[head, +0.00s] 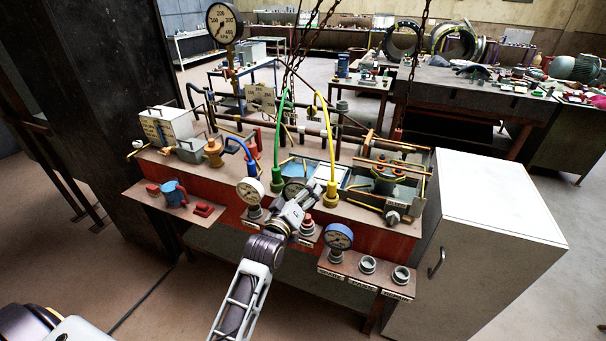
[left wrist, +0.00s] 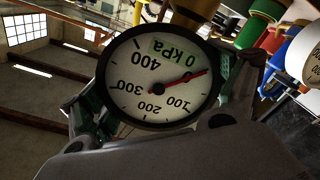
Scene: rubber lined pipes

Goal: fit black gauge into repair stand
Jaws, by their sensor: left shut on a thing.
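The black gauge (left wrist: 158,78) has a white dial and a dark rim; it fills the middle of the left wrist view, its face tipped over. My left gripper (left wrist: 160,112) is shut on it, with a finger at each side. In the head view the gripper (head: 293,203) holds the gauge (head: 294,187) above the front edge of the red bench, partly hiding it. A front shelf (head: 350,270) at the right has labelled stands. A blue gauge (head: 338,237) is on its left stand; the other two stands (head: 367,264) (head: 401,275) look empty. The labels are too small to read. My right gripper is out of view.
A white-faced gauge (head: 250,191) stands left of my gripper. Green (head: 277,178) and yellow (head: 331,194) hose fittings rise just behind it. A blue mug (head: 174,193) is on the left shelf. A white cabinet (head: 480,240) stands close on the right.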

